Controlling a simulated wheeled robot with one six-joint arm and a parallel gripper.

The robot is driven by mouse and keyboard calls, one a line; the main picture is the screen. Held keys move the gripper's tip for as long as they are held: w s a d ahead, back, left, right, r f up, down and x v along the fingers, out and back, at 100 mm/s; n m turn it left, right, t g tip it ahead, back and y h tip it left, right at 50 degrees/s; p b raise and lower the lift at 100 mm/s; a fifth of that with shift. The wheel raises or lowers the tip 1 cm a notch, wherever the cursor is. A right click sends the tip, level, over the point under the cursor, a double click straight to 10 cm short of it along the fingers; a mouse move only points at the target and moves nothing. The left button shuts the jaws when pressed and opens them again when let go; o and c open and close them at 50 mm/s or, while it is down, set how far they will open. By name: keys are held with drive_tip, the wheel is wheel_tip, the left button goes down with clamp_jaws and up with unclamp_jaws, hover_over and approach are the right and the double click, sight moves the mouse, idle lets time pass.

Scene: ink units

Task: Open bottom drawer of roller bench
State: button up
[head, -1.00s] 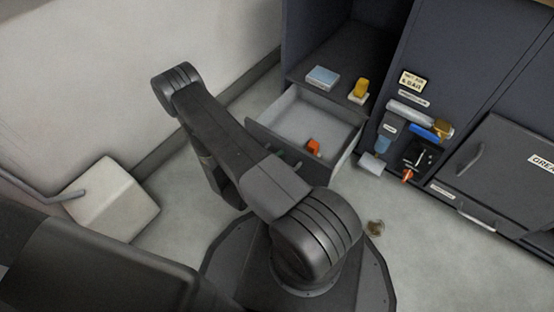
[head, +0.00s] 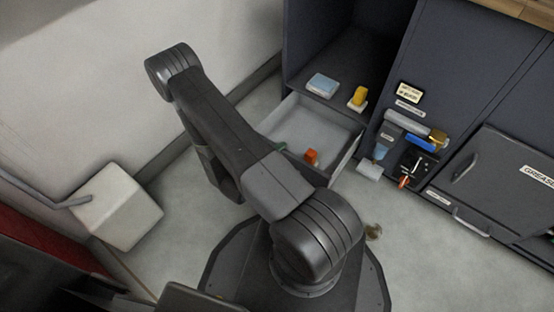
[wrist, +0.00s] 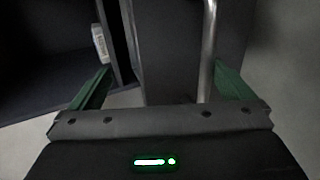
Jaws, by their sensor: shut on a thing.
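The low drawer (head: 345,155) of the dark bench (head: 300,45) is pulled out in the head view, its pale inside showing. An orange thing (head: 311,157) lies in it. My arm covers much of its front. In the wrist view my gripper (wrist: 161,88) has its green fingers on either side of a dark panel with an upright metal handle bar (wrist: 208,50). The bar lies close to the right finger, and my gripper is shut on it; the contact itself is hard to see.
A blue-white block (head: 322,85) and a yellow thing (head: 359,96) sit on the shelf above the drawer. Tools and labels crowd the panel to the right, beside a grey door (head: 485,175). A pale block (head: 118,205) stands by the left wall. Floor right of my base is mostly clear.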

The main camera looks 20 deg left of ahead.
drive_tip(key=r, duration=0.1)
drive_tip(key=r+t, duration=0.1)
drive_tip(key=r, duration=0.1)
drive_tip(key=w+r+t, duration=0.1)
drive_tip(key=r, duration=0.1)
drive_tip(key=shift+d+r+h, duration=0.1)
drive_tip(key=shift+h, duration=0.2)
drive_tip(key=f+g, duration=0.1)
drive_tip(key=f, duration=0.1)
drive_tip(key=s+f+g, duration=0.1)
drive_tip(key=f, duration=0.1)
drive_tip(key=shift+s, duration=0.1)
drive_tip(key=shift+s+a+r, duration=0.15)
drive_tip(key=shift+s+a, duration=0.15)
drive_tip(key=shift+s, duration=0.35)
drive_tip(key=shift+c, duration=0.3)
drive_tip(key=shift+s+a+r, duration=0.1)
drive_tip(key=shift+s, duration=0.25)
drive_tip(key=c, duration=1.1)
drive_tip(key=shift+s+f+p+v, duration=0.2)
drive_tip(key=shift+f+p+v, duration=0.25)
drive_tip(key=shift+v, duration=1.75)
drive_tip(key=shift+s+f+p+v, duration=0.25)
drive_tip(key=shift+f+v, duration=0.2)
drive_tip(key=shift+v, duration=1.75)
drive_tip(key=shift+s+f+p+v, duration=0.15)
drive_tip(key=shift+f+p+v, duration=0.35)
drive_tip(key=shift+v, duration=1.75)
